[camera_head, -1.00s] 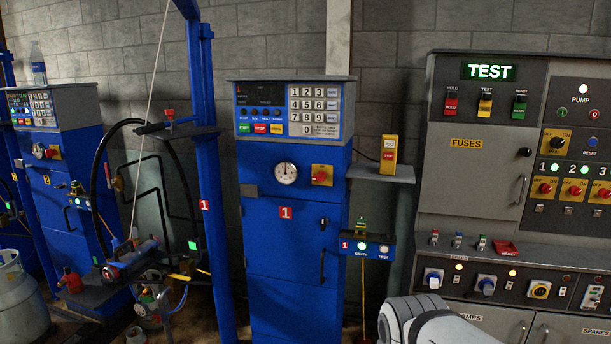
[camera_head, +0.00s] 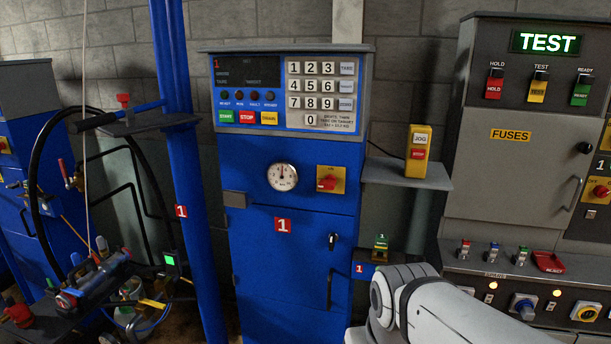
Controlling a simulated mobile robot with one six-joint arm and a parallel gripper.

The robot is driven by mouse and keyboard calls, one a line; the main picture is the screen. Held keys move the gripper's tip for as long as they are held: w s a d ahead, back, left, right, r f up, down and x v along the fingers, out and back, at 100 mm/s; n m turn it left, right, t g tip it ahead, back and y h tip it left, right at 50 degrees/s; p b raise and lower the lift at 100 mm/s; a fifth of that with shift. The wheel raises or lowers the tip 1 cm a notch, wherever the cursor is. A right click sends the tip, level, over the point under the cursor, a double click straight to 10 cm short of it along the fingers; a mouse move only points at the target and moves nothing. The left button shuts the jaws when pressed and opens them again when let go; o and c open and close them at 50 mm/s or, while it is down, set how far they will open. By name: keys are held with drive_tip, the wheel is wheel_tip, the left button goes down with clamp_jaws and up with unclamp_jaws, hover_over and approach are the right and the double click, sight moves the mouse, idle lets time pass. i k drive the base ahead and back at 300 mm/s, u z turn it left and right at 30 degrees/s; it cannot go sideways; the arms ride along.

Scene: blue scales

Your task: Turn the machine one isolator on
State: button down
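Machine one (camera_head: 290,170) is a tall blue cabinet with a red "1" label, standing at the centre. Its isolator (camera_head: 330,180) is a red rotary knob on a yellow plate, right of a round white dial gauge (camera_head: 282,176). The knob's exact position is too small to read. The machine's display (camera_head: 247,75) is dark. A white link of my arm shows at the lower right, below and right of the isolator and apart from it. My gripper is not in view.
A small shelf (camera_head: 420,176) with a yellow jog/stop box (camera_head: 417,150) juts out right of the machine. A grey test panel (camera_head: 510,140) stands at the right. A blue post (camera_head: 185,170) and a hose-fitted rig (camera_head: 95,280) stand at the left.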

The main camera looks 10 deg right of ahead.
sight(330, 182)
drive_tip(key=k, duration=1.3)
drive_tip(key=z, duration=0.45)
drive_tip(key=i, duration=0.8)
drive_tip(key=z, duration=0.5)
drive_tip(key=i, duration=0.85)
drive_tip(key=u, duration=0.4)
